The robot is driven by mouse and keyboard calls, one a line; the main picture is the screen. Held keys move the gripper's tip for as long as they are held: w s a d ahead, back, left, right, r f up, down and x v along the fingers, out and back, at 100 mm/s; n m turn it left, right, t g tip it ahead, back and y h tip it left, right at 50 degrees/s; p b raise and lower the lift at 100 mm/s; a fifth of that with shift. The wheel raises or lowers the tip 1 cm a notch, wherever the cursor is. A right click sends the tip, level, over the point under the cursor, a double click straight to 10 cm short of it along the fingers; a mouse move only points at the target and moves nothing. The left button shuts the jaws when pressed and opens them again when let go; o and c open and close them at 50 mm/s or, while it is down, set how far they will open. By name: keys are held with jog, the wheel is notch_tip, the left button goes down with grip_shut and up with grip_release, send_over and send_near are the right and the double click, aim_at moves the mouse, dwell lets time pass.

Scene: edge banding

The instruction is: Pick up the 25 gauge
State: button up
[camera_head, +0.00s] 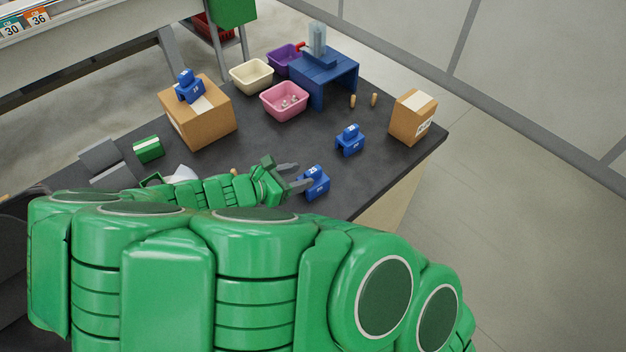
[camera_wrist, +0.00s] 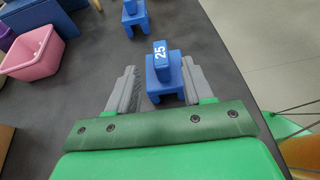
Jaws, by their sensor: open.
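The blue 25 gauge (camera_head: 314,183) stands upright on the dark table near its front right edge. In the wrist view the gauge (camera_wrist: 163,72) shows its white "25" on the upper block. My gripper (camera_head: 298,179) is open beside it, low over the table. In the wrist view the grey fingers of my gripper (camera_wrist: 161,90) lie on either side of the gauge's lower body, with a gap on the left and a smaller one on the right. Whether a finger touches it, I cannot tell.
Another blue gauge (camera_head: 350,140) stands farther back, and a third (camera_head: 189,86) sits on a cardboard box (camera_head: 197,112). A smaller box (camera_head: 413,116) is at the right corner. A pink bin (camera_head: 284,101) and a blue stand (camera_head: 324,78) are at the back.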

aim_at(306, 174)
jog(key=shift+x, duration=2.65)
jog(key=shift+s+r, duration=0.1)
jog(key=shift+r, duration=0.05)
grip_shut()
